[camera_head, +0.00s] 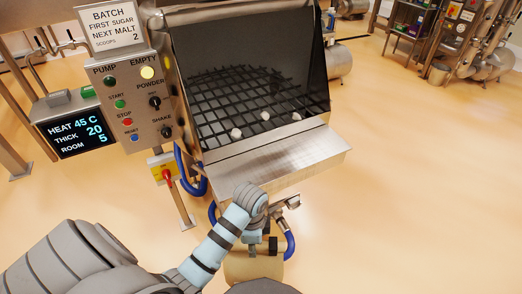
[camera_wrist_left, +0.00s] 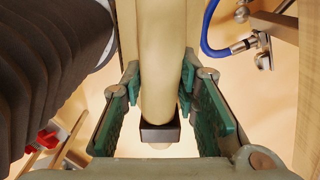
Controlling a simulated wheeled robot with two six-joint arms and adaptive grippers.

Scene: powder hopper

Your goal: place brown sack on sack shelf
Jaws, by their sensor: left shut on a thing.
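My left arm reaches in from the lower left of the head view. Its gripper (camera_head: 262,244) is low in front of the hopper, small and partly hidden by the wrist. In the left wrist view, the green-padded fingers of this gripper (camera_wrist_left: 160,105) stand on both sides of a pale tan, rounded body, which I take to be the brown sack (camera_wrist_left: 160,60). A dark block (camera_wrist_left: 160,132) shows at its near end. A tan body (camera_head: 252,268) shows beneath the gripper in the head view, partly covered. I cannot pick out the sack shelf with certainty. My right gripper is not in view.
The steel hopper (camera_head: 283,150) with a dark grid and a few white lumps stands just ahead. A control panel (camera_head: 137,100) and a display (camera_head: 78,130) are at its left. Blue hoses (camera_head: 290,245) hang below. A rack (camera_head: 408,28) stands far right. Floor at right is clear.

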